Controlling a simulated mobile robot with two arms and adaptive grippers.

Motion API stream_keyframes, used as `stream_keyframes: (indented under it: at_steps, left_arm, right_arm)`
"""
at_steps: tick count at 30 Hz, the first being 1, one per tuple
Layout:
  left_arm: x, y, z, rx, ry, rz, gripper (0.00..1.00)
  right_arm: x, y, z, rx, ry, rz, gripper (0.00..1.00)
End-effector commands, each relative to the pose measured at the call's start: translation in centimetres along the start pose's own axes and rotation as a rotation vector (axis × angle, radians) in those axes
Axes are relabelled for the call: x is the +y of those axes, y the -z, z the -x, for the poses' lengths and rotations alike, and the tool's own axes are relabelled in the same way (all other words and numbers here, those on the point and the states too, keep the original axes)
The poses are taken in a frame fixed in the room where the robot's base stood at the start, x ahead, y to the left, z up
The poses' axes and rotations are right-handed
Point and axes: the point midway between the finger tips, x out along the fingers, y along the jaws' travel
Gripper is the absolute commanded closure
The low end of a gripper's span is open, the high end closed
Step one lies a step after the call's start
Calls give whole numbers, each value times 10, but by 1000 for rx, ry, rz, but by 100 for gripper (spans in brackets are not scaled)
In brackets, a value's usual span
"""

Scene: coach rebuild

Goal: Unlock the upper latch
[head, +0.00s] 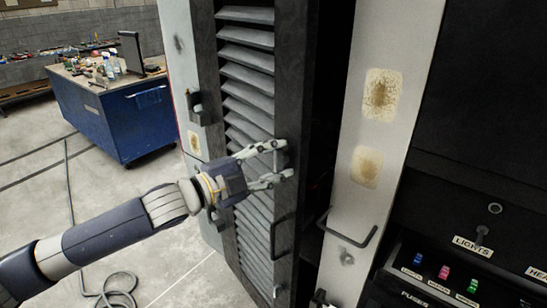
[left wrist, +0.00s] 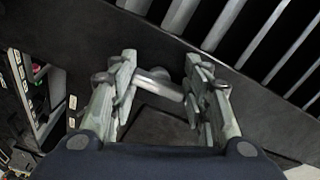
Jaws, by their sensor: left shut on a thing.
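The dark louvred door (head: 290,110) stands in the middle of the head view, with a dark gap along its right side. My left gripper (head: 284,160) reaches in from the left across the slats to the door's right stile. In the left wrist view, the upper latch (left wrist: 160,86) shows as a short grey metal bar between the two fingers. The left gripper is shut on this latch. The fingers hide part of it, so I cannot tell how far it is turned. A smaller grey latch (head: 277,292) sits low on the same stile. My right gripper is not in view.
A black pull handle (head: 274,238) is on the door below my gripper. Another bar handle (head: 346,232) sticks out from the pale post at right. A switch panel (head: 450,270) fills the lower right. A blue workbench (head: 125,120) stands at back left, with open floor before it.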

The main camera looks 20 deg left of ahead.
Motion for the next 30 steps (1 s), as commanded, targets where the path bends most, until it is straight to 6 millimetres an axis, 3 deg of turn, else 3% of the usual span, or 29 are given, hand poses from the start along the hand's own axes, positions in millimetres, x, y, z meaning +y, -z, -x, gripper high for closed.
stream_keyframes:
  at_steps: [15,30]
  left_arm:
    - [0,-2,0,-4,-6,-348,79]
    - [-2,-4,0,-11,-3,-424,79]
  right_arm:
    - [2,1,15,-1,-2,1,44]
    - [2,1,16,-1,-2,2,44]
